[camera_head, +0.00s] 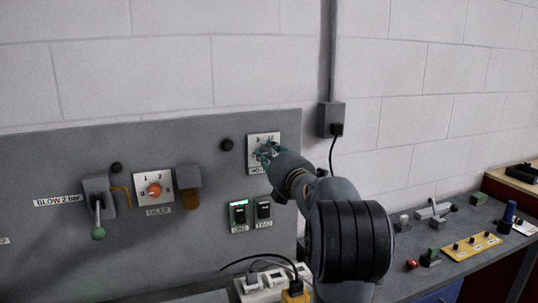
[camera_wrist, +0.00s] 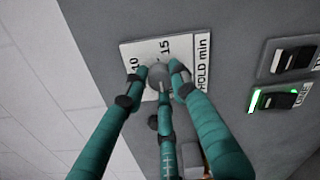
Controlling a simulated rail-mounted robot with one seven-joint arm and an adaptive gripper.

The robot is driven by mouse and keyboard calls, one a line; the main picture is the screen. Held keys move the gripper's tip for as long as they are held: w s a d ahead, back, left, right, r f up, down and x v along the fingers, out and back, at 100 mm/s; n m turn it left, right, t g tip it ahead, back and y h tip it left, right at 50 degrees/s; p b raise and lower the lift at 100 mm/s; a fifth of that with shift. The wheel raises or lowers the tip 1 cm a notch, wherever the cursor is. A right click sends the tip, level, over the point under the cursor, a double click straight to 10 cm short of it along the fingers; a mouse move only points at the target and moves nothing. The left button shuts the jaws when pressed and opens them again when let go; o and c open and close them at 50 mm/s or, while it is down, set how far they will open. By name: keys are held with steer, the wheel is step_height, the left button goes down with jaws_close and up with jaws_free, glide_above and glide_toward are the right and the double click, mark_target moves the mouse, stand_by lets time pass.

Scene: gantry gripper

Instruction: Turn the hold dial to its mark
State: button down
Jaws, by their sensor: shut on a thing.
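The hold dial's white plate (camera_head: 258,138) is on the grey panel, and in the wrist view the plate (camera_wrist: 187,48) reads 10, 15 and "HOLD min". The grey dial knob (camera_wrist: 158,72) sits in the middle of that plate. My gripper (camera_wrist: 158,76) is shut on the knob, with its teal fingers around it. In the head view my gripper (camera_head: 266,153) covers most of the dial. The knob's pointer and the mark cannot be made out.
Two rocker switches, one lit green (camera_head: 239,214) and one dark (camera_head: 264,210), sit just below the dial. An orange oiler dial (camera_head: 154,190) and a green-ended lever (camera_head: 98,232) are to the left. A power strip (camera_head: 262,284) lies below; a cluttered bench is at right.

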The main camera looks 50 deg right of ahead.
steer(key=shift+s+d+m+b, duration=0.1)
steer(key=shift+m+b, duration=0.2)
steer(key=shift+m, duration=0.4)
steer(key=m+b, duration=0.1)
steer(key=m, duration=1.5)
steer(key=shift+f+m, duration=0.15)
steer(key=shift+m, duration=0.25)
steer(key=m+p, duration=0.1)
steer(key=m, duration=0.3)
steer(key=shift+f, duration=0.1)
steer(key=shift+f+m, duration=0.1)
steer(key=shift+m, duration=0.7)
steer(key=shift+f, duration=0.1)
steer(key=c, duration=1.8)
jaws_free()
steer(key=o, duration=0.4)
steer(key=shift+r, duration=0.25)
